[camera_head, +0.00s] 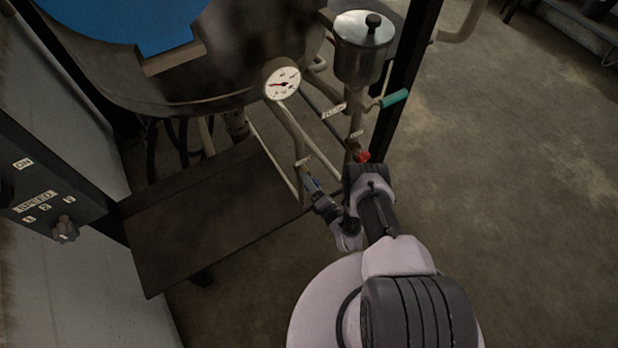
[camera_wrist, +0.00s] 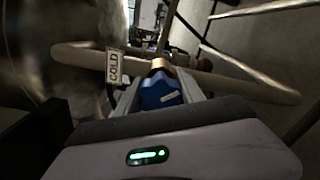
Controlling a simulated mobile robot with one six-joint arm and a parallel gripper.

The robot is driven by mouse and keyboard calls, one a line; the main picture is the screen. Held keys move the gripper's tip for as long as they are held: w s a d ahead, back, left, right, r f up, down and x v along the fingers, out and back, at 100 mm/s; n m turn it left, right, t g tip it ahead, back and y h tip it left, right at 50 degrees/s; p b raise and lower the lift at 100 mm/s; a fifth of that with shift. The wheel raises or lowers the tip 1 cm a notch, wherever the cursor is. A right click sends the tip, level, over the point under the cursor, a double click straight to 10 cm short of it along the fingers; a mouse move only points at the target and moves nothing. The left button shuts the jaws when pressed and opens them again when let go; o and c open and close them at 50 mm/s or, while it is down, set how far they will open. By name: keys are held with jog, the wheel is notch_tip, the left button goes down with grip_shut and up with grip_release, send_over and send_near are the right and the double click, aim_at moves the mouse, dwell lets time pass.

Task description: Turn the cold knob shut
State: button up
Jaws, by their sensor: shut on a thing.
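The cold knob (camera_wrist: 160,92) is blue and sits on a brass-coloured fitting on a pale pipe in the wrist view. A tag reading COLD (camera_wrist: 115,68) hangs on the pipe to its left. My gripper (camera_wrist: 158,100) has one finger on each side of the knob and is shut on it. In the head view my gripper (camera_head: 318,195) reaches the pipes below the gauge, and only a small bit of the blue knob (camera_head: 311,184) shows there. The knob's pointer position is hard to tell.
A red knob (camera_head: 363,156) stands close to the right of my gripper. A gauge (camera_head: 282,80), a lidded metal pot (camera_head: 361,48) and a green handle (camera_head: 394,98) are above. A dark plate (camera_head: 205,220) lies to the left. Open floor is at right.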

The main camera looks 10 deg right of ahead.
jog(key=shift+w+r+m, duration=0.1)
jog(key=shift+m, duration=4)
jog(key=o, duration=1.4)
jog(key=shift+c, duration=0.2)
